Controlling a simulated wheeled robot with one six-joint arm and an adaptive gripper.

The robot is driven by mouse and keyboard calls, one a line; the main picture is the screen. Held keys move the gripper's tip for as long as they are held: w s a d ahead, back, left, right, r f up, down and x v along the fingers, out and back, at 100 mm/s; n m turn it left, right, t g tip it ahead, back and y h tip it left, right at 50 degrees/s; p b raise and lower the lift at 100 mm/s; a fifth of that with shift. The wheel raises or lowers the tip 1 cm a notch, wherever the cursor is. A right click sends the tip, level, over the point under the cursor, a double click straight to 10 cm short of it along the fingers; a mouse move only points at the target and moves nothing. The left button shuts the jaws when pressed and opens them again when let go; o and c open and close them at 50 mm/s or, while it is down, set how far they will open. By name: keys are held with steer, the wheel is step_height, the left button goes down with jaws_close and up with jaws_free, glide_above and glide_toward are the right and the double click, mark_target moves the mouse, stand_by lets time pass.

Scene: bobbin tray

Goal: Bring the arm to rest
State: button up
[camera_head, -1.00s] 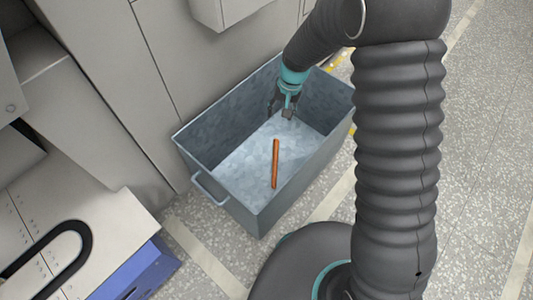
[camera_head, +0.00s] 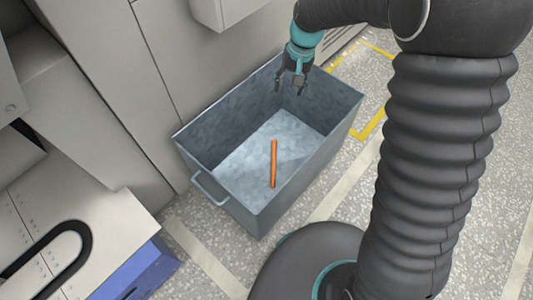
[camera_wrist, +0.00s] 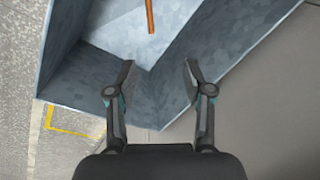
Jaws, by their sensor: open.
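My gripper (camera_head: 291,86) is open and empty in the head view, pointing down over the far end of a grey metal bin. In the wrist view its two fingers (camera_wrist: 160,80) are spread apart with nothing between them, and the bin's corner shows beyond them. An orange-brown rod (camera_head: 273,163) lies on the floor of the bin, apart from my gripper. The near end of the rod (camera_wrist: 150,16) also shows at the top of the wrist view.
The grey bin (camera_head: 232,205) stands on the speckled floor against grey cabinets (camera_head: 160,75). A machine with a blue side (camera_head: 140,270) stands at the lower left. Yellow tape (camera_head: 371,125) marks the floor right of the bin, where the floor is open.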

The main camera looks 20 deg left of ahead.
stand_by(0.6)
steer(key=s+d+r+m+t, duration=0.1)
steer(key=s+d+r+t, duration=0.1)
steer(key=s+d+r, duration=0.3)
steer(key=s+d+r+m+t+h, duration=0.1)
steer(key=s+d+r, duration=0.5)
steer(key=d, duration=0.8)
steer(key=s+d+r+m+t, duration=0.1)
steer(key=s+d+r+t, duration=0.2)
steer(key=s+d, duration=0.7)
step_height(320, 180, up, 3)
steer(key=shift+s+f+h, duration=0.2)
steer(key=shift+s+h, duration=0.2)
